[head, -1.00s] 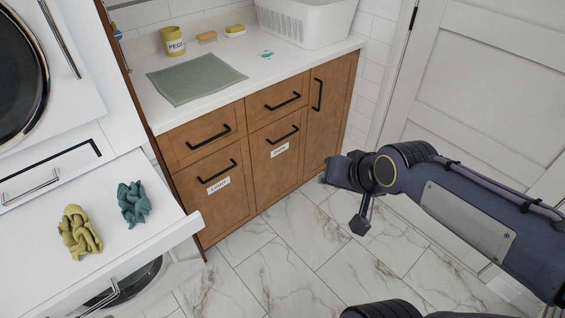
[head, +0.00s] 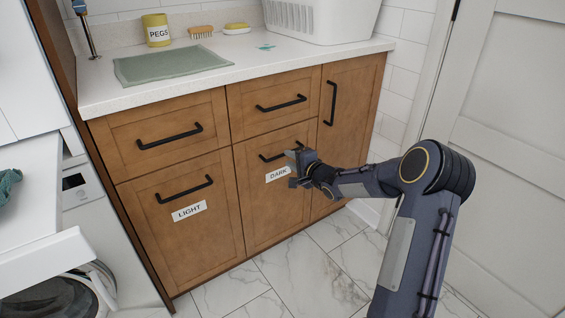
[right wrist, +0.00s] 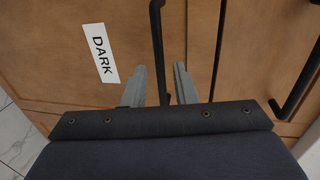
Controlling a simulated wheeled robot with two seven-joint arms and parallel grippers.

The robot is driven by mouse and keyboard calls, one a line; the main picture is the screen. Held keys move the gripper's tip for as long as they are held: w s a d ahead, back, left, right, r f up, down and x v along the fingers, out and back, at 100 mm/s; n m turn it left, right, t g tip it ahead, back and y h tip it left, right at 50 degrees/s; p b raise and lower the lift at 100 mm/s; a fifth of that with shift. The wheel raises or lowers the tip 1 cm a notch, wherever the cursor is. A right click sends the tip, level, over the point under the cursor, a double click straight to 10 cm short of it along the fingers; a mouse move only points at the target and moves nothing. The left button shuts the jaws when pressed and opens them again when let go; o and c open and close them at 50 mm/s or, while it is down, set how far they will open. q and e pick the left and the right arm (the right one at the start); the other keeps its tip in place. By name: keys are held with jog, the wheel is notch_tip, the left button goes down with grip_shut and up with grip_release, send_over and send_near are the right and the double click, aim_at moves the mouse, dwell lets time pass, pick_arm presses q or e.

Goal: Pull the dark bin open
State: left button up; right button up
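The dark bin (head: 262,208) is a brown wooden front with a white DARK label (head: 278,174) and a black bar handle (head: 272,157). The front sits flush with its neighbours, closed. My right gripper (head: 297,160) is at the right part of this handle. In the right wrist view, its two grey fingers (right wrist: 161,80) are apart, with the black handle (right wrist: 157,45) running between them. A gap shows on each side of the bar. The DARK label (right wrist: 100,53) lies left of the fingers. My left gripper is out of view.
The LIGHT bin (head: 185,225) is closed at the left, with closed drawers above both bins. A tall cupboard door (head: 345,120) is at the right. The counter (head: 215,80) juts above. The marble floor (head: 310,275) in front is clear.

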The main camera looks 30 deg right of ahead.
aim_at(283, 155)
jog(key=b+x, duration=0.1)
jog(key=x, duration=0.4)
jog(key=shift+f, duration=0.1)
grip_shut()
